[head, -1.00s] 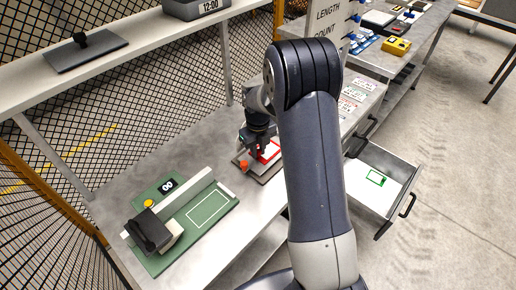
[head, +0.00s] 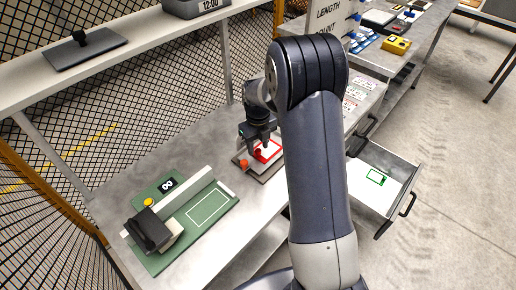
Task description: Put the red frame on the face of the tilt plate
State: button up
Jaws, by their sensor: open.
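The red frame (head: 276,156) lies on the white face of the tilt plate (head: 257,174), a small plate on a grey base with an orange knob (head: 244,164) at its near left corner. My gripper (head: 262,151) is open just above the red frame, at its far left part. The fingers hide part of the frame, and my arm covers the plate's right side. I cannot tell whether a finger still touches the frame or whether it lies fully flat.
A green board (head: 222,201) with a white outline and a dark clamp-like block (head: 152,231) stands at the left of the bench. An open drawer (head: 399,163) at the right holds a green frame (head: 376,177). A mesh fence and a shelf (head: 130,33) stand behind.

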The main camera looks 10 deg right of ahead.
notch_tip(320, 180, up, 10)
jog(key=shift+r+b, duration=0.15)
jog(key=shift+b, duration=0.3)
